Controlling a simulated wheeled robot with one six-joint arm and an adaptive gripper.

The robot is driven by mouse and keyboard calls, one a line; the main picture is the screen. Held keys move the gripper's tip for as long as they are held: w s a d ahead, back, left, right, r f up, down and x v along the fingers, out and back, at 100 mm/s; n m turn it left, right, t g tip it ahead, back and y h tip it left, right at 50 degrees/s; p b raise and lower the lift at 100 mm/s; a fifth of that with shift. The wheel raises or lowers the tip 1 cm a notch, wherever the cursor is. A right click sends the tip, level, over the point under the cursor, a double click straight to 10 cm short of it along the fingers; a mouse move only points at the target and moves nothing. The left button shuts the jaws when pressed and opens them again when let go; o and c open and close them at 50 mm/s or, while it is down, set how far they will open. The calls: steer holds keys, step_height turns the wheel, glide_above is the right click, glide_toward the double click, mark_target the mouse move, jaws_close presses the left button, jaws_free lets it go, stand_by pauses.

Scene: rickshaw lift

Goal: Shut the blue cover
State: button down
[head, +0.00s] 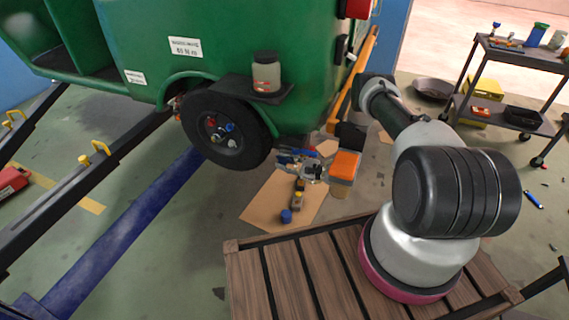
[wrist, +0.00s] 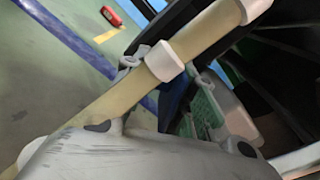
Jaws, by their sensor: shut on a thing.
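In the wrist view the grey housing of my gripper (wrist: 165,60) fills the lower edge. A pale yellowish bar (wrist: 110,100) with white collar-like pieces crosses close in front of it, slanting from lower left to upper right. My gripper appears shut on this bar, though the fingertips are hard to make out. A dark blue surface (wrist: 174,103) shows behind the bar; I cannot tell whether it is the blue cover. In the head view my arm reaches to the rear right of the green rickshaw (head: 225,60), and my gripper is not clearly visible there.
A jar (head: 266,72) stands on the shelf above the rickshaw's wheel (head: 227,130). Tools lie on a brown sheet (head: 262,205) on the floor below. A dark cart (head: 515,55) with items stands at the right. An orange rail (head: 364,65) runs along the rickshaw's rear.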

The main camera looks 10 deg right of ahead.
steer(key=shift+s+a+f, duration=0.1)
steer(key=shift+s+f, duration=0.2)
steer(key=c, duration=1.3)
jaws_free()
steer(key=shift+w+r, duration=0.1)
steer(key=shift+v, duration=4.05)
